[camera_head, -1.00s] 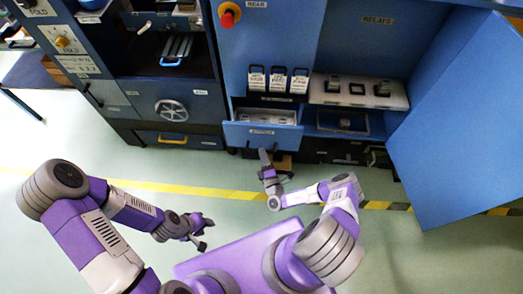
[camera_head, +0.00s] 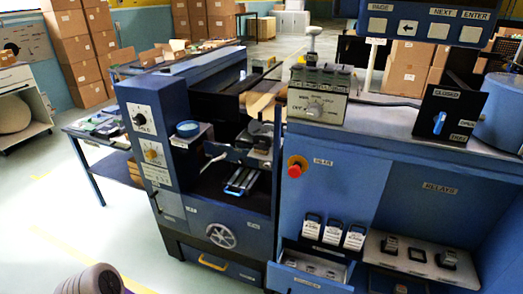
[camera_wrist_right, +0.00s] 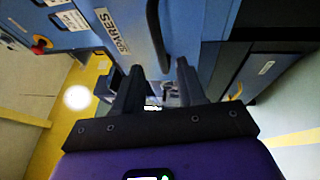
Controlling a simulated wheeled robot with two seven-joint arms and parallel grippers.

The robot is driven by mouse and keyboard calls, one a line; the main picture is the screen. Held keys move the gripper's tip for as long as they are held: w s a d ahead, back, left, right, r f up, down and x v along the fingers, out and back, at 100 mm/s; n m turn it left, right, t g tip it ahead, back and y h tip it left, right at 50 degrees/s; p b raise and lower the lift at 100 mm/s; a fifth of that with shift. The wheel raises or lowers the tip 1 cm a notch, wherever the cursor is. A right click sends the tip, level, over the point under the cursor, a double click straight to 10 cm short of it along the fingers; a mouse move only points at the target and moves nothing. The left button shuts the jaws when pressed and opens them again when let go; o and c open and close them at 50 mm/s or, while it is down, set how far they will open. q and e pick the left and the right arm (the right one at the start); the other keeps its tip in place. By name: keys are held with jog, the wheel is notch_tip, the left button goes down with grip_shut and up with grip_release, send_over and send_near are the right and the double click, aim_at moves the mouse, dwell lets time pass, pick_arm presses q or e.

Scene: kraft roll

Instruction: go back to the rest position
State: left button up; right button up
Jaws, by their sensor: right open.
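My right gripper (camera_wrist_right: 157,76) shows in the right wrist view, its two dark fingers apart with nothing held between them. It is close to the blue drawer front marked SPARES (camera_wrist_right: 108,12), which has a dark handle; I cannot tell whether it touches. In the head view the same drawer (camera_head: 297,282) stands pulled out at the bottom, with small items inside. My left gripper is out of view; only a grey joint of my left arm (camera_head: 95,281) shows at the bottom left.
The blue cabinet has a relays shelf (camera_head: 425,262), a red knob (camera_head: 297,167) and several white-labelled modules. A machine with a handwheel (camera_head: 221,236) stands left of it. A side table (camera_head: 85,137) and stacked cartons are behind. The floor at left is clear.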

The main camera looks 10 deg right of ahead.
jog(key=s+a+r+n+g+y, duration=0.4)
jog(key=a+n+g+y, duration=0.2)
jog(key=a+n+y, duration=0.4)
jog(key=s+a+r+n+g+y, duration=0.35)
jog(key=a+n+g+y, duration=0.4)
jog(key=a+n, duration=0.35)
jog(key=s+d+f+n+g+h+p, duration=0.1)
jog(key=s+d+n+g+h, duration=0.3)
jog(key=s+n, duration=0.45)
jog(key=s+d+f+n+g+h+p, duration=0.1)
jog(key=s+n+g+h, duration=0.45)
jog(key=n, duration=0.65)
jog(key=w+d+r+n+t+h, duration=0.2)
jog(key=w+d+r+n+t, duration=0.1)
jog(key=n, duration=0.7)
jog(key=w+d+r, duration=0.1)
jog(key=w+d, duration=0.1)
jog(key=shift+w+r+t, duration=0.3)
jog(key=shift+w, duration=0.1)
